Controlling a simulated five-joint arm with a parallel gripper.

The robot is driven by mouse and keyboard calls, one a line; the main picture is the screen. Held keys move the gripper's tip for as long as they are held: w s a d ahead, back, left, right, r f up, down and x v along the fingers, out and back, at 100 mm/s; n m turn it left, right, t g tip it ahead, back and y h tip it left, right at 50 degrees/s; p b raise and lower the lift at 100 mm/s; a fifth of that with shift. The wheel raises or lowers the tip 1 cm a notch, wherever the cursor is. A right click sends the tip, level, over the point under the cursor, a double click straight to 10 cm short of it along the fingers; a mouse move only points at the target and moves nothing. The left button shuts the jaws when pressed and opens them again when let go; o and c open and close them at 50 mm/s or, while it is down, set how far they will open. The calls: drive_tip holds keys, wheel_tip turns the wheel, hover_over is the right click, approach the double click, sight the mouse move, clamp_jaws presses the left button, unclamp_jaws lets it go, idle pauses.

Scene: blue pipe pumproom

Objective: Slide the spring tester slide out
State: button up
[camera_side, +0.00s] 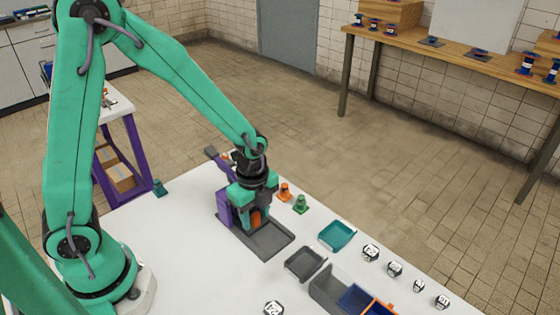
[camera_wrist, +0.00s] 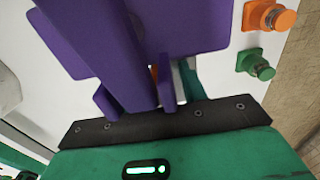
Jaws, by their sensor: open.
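The spring tester has a purple upright body (camera_side: 223,207) on a flat dark grey base (camera_side: 272,240). A small orange part (camera_side: 256,218) shows low at its front; I cannot tell whether it belongs to the slide. My gripper (camera_side: 253,206) is open, pointing down over the tester, with its green jaws close in front of the purple body. In the wrist view, purple tester parts (camera_wrist: 110,45) fill the upper middle, just beyond my green and black gripper body. The fingertips and the slide are mostly hidden there, so contact cannot be told.
An orange piece (camera_side: 285,192) and a green piece (camera_side: 301,204) stand just right of the tester. A teal tray (camera_side: 337,235), a grey tray (camera_side: 305,264) and several white marked dice-like blocks lie farther right.

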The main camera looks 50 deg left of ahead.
clamp_jaws()
idle(0.3)
drive_tip(key=d, duration=1)
drive_tip(key=shift+d, duration=0.1)
unclamp_jaws()
drive_tip(key=shift+r, duration=0.1)
